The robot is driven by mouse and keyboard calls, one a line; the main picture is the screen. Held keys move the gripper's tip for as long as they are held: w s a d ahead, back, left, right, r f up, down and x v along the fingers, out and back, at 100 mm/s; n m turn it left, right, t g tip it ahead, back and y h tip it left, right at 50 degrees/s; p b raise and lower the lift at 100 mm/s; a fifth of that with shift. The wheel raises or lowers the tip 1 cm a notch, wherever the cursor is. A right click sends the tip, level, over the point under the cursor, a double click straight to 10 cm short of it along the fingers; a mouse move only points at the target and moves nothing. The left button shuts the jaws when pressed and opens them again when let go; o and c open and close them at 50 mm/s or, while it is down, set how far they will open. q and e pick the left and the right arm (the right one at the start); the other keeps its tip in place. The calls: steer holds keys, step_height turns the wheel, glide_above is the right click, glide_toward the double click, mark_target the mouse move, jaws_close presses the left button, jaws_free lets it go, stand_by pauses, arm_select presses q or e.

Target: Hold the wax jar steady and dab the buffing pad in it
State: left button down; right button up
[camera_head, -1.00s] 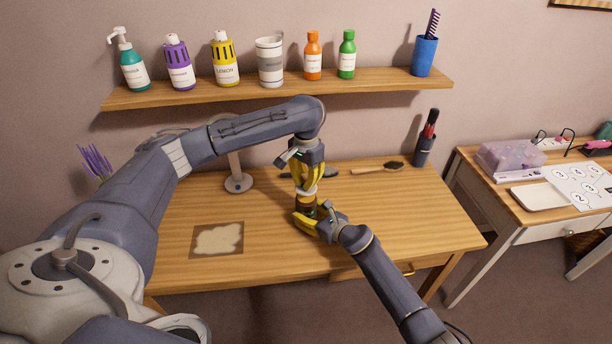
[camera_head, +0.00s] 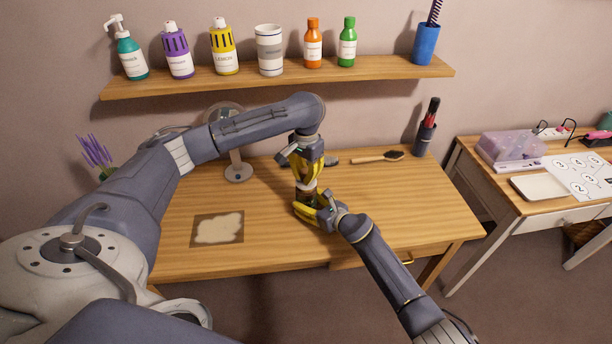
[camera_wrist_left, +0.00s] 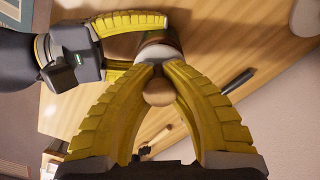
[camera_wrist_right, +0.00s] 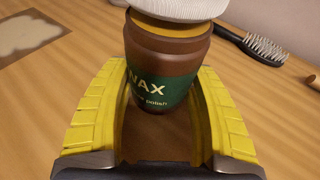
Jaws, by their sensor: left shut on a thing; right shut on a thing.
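The brown wax jar (camera_wrist_right: 165,75) with a green label stands upright on the table between the yellow fingers of my right gripper (camera_head: 310,208), which is shut on it. My left gripper (camera_head: 306,182) is shut on the wooden knob of the buffing pad (camera_wrist_left: 157,92), directly above the jar. The pad's white underside part (camera_wrist_right: 182,8) sits over the jar's mouth in the right wrist view. An orange-yellow band shows at the jar's top just below the pad. I cannot tell how deep the pad presses, as the contact is hidden.
The wooden table (camera_head: 400,215) is mostly clear. A stained mat (camera_head: 217,229) lies at left, a mirror stand (camera_head: 238,172) behind it. Bottles stand on the shelf (camera_head: 380,74) above.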

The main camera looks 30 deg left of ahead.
mark_target(306, 170)
arm_select(q)
steer(key=shift+f, duration=0.55)
stand_by(1.2)
steer(key=shift+r, duration=3.55)
arm_select(e)
steer(key=o, duration=0.9)
steer(key=shift+o, duration=0.2)
